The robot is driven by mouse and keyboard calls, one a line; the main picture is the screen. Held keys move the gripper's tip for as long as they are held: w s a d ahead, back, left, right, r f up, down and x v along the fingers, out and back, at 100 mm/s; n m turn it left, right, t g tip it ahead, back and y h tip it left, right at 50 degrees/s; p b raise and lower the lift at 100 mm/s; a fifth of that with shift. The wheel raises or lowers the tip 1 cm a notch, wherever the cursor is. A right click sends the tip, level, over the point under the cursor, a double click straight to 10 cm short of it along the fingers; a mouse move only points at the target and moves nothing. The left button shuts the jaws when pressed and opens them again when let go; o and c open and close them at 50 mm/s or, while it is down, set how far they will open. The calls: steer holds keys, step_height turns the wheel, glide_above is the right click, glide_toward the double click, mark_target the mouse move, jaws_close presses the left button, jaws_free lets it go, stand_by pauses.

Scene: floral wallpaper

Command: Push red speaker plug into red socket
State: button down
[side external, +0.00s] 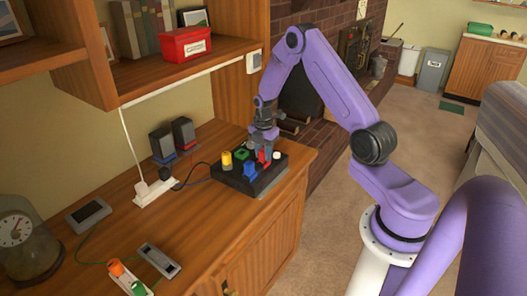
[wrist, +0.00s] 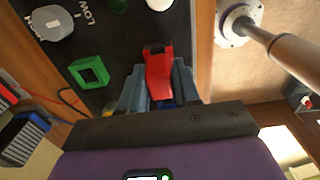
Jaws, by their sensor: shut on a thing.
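My gripper (side external: 265,138) is over the black box (side external: 270,181) on the wooden desk. In the wrist view its grey fingers (wrist: 158,92) are shut on the red speaker plug (wrist: 159,72). The red plug also shows below the fingers in the side view (side external: 262,157), low at the box top. The red socket cannot be made out apart from the plug, so I cannot tell how deep the plug sits. A green square socket (wrist: 90,72) lies to the left of the plug in the wrist view.
Two dark speakers (side external: 184,133) and a white power strip (side external: 155,190) are to the left.

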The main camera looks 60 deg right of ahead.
steer(key=shift+f, duration=0.1)
steer(key=c, duration=0.7)
jaws_free()
steer(key=shift+c, duration=0.2)
step_height(320, 180, up, 18)
steer(key=shift+f, duration=0.25)
